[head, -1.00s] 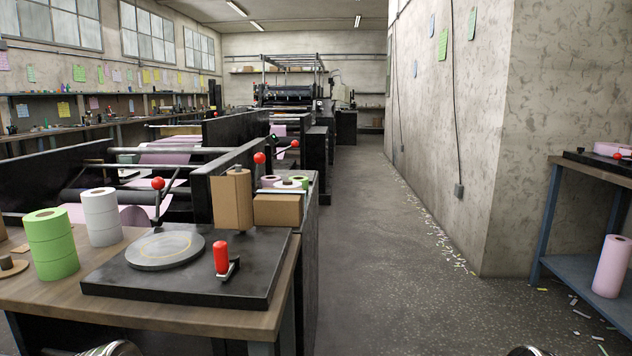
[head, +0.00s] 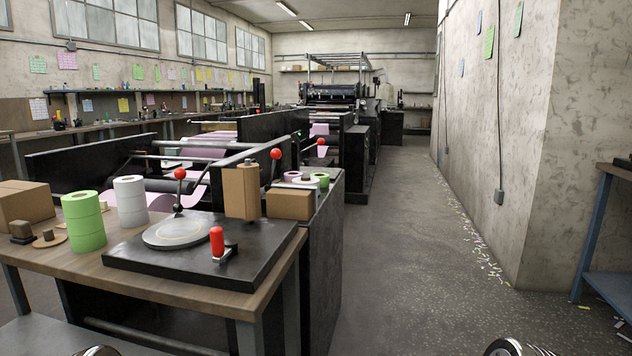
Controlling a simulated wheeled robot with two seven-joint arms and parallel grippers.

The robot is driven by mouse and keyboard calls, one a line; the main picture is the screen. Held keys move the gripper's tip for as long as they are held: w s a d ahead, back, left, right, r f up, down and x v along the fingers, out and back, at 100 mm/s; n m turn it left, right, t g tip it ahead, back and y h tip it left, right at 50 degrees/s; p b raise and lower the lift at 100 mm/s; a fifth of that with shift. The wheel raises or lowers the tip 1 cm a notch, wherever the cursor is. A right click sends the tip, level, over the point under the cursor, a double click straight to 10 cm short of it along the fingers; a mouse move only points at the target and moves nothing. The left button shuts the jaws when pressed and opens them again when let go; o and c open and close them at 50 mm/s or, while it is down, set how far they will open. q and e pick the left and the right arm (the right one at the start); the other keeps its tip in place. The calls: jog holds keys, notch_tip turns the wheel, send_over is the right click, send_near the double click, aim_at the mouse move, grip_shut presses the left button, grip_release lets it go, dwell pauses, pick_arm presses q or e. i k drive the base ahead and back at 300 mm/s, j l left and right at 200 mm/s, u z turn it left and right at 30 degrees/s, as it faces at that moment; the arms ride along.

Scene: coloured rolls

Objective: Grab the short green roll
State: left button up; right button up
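A green roll (head: 84,221) stands upright near the left back of the wooden table, with seams that make it look like several short rolls stacked. A much shorter green roll (head: 321,180) lies flat on the dark cabinet behind the cardboard box, partly hidden by other small rolls. I cannot tell which of these is the short green roll. Neither gripper is in view; only rounded metal parts of mine show at the bottom edge.
The wooden table (head: 150,292) also holds a white roll (head: 131,203), a black plate (head: 190,262) with a grey disc and red handle, and cardboard boxes (head: 25,203). A concrete wall stands right. The aisle floor (head: 405,255) is mostly clear, with paper scraps by the wall.

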aim_at(324, 178)
jog(key=k+l+z, duration=0.15)
jog(key=k, duration=0.5)
jog(key=i+l+z, duration=0.25)
jog(key=z, duration=0.2)
jog(key=i+l+z, duration=0.1)
jog(key=i+z, duration=0.25)
jog(key=z, duration=0.15)
jog(key=i+u, duration=0.1)
jog(key=i, duration=0.55)
jog(key=i+u, duration=0.15)
jog(key=i, duration=0.55)
jog(key=i+l+u, duration=0.1)
jog(key=i, duration=0.55)
jog(key=i+l+u, duration=0.1)
jog(key=i, duration=0.55)
jog(key=i+z, duration=0.3)
jog(key=i, duration=1.75)
